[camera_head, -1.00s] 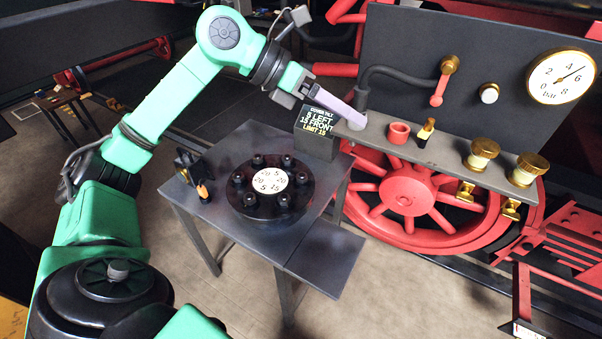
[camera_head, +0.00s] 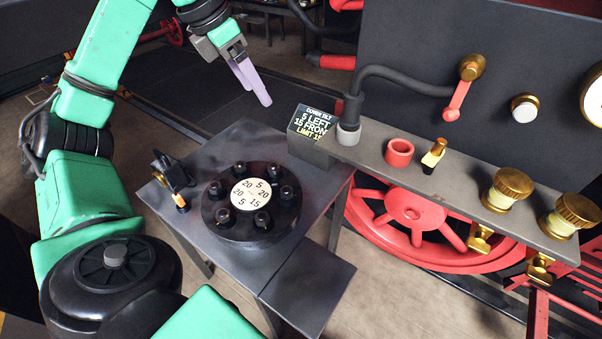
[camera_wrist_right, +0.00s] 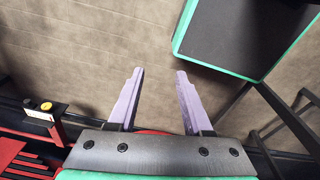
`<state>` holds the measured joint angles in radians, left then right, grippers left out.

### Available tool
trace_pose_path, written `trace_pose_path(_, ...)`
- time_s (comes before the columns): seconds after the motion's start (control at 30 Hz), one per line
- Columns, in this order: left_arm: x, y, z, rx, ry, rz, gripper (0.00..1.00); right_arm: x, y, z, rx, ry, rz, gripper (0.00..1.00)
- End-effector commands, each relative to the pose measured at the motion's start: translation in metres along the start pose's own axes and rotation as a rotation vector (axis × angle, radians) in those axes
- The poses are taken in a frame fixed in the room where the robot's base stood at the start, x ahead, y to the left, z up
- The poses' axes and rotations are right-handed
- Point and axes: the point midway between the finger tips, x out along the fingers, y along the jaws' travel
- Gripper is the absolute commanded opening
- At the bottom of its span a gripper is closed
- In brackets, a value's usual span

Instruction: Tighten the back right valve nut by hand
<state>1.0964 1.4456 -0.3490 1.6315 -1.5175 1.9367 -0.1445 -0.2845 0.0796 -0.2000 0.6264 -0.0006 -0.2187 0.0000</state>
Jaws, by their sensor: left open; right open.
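The black round valve cover (camera_head: 250,232) lies on the grey table, with several dark nuts around its rim. The back right nut (camera_head: 270,171) stands on the rim behind a white disc (camera_head: 251,194) printed with numbers. A small display (camera_head: 313,122) reads cover tilt, 5 left, 15 front, limit 15. My left gripper (camera_head: 256,88) is open and empty, in the air behind and above the cover, left of the display. My right gripper (camera_wrist_right: 160,72) is open and empty over bare floor in the right wrist view; it does not show in the head view.
A grey shelf (camera_head: 460,193) at the right carries a red ring (camera_head: 399,152), a small brass-topped bottle (camera_head: 435,153) and brass knobs. A dark tool with an orange tip (camera_head: 182,203) stands at the table's left edge. The table (camera_head: 310,279) is bare at front right.

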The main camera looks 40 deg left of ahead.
Motion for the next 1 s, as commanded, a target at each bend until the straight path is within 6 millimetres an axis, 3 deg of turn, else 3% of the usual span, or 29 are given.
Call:
trace_pose_path(0.03,0.017,0.0,-0.007,0.0,-0.001,0.0,0.75,0.018,0.0,0.0,0.0,0.003,0.001,0.5)
trace_pose_path(0.17,0.04,0.0,-0.016,0.001,-0.001,0.0,0.75,0.043,0.0,0.004,0.0,0.001,0.001,0.5)
trace_pose_path(0.4,0.094,0.0,-0.038,0.001,-0.001,-0.001,0.75,0.1,-0.006,0.039,0.001,-0.044,-0.006,0.5)
trace_pose_path(0.7,0.177,0.0,-0.073,0.001,-0.002,-0.001,0.75,0.19,-0.006,0.034,0.0,-0.019,-0.003,0.5)
trace_pose_path(0.87,0.184,0.0,-0.073,0.001,-0.001,-0.001,0.75,0.194,-0.006,0.033,0.0,-0.017,-0.003,0.5)
trace_pose_path(1.0,0.21,0.0,-0.074,0.001,0.003,-0.001,0.75,0.204,-0.006,0.035,0.0,-0.018,-0.003,0.5)
